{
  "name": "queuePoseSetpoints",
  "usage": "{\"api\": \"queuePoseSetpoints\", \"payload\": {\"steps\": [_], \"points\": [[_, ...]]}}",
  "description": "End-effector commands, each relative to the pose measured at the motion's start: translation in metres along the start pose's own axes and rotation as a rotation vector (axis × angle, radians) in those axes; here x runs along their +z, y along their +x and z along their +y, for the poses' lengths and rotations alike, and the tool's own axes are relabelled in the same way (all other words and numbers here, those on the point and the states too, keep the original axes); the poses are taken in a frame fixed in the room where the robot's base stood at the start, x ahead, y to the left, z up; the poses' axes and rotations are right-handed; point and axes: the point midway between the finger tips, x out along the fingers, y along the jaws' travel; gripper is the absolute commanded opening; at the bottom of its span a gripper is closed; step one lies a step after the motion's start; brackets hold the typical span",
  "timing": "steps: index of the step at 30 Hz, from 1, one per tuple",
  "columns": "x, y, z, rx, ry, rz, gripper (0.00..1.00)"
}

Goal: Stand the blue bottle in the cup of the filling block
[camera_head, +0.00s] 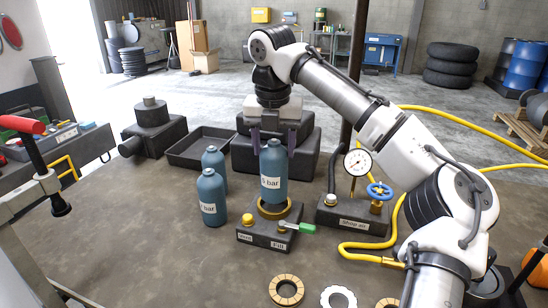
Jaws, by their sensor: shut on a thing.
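A blue bottle (273,178) with a white "bar" label stands upright between the fingers of my gripper (273,143), which is shut on its upper part. The filling block (262,238) is a dark block with "Vent" and "Fill" labels and a brass-coloured ring-shaped cup (275,212) on top. The bottle's base is at the cup, with the ring's front rim showing below it. I cannot tell whether the base rests on the cup floor or is slightly above it. Two other blue bottles, a front one (211,196) and one behind it (213,158), stand to the left.
A green-handled lever (300,228) and a brass knob (247,219) are on the filling block. The "Shop air" block (350,218) with gauge (357,162) and blue handwheel (380,191) stands right, with a yellow hose (392,232). Rings (287,290) lie in front. An empty tray (190,156) is behind.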

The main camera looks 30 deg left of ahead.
Motion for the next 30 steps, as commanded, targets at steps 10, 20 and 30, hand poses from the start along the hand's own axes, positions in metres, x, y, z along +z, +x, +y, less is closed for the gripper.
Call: {"api": "queuePoseSetpoints", "payload": {"steps": [10, 20, 30], "points": [[-0.004, 0.031, 0.0, 0.002, 0.0, -0.001, 0.0], [-0.004, 0.034, 0.0, 0.0, 0.0, 0.002, 0.63], [-0.004, 0.034, 0.0, 0.0, 0.0, 0.002, 0.78]]}}
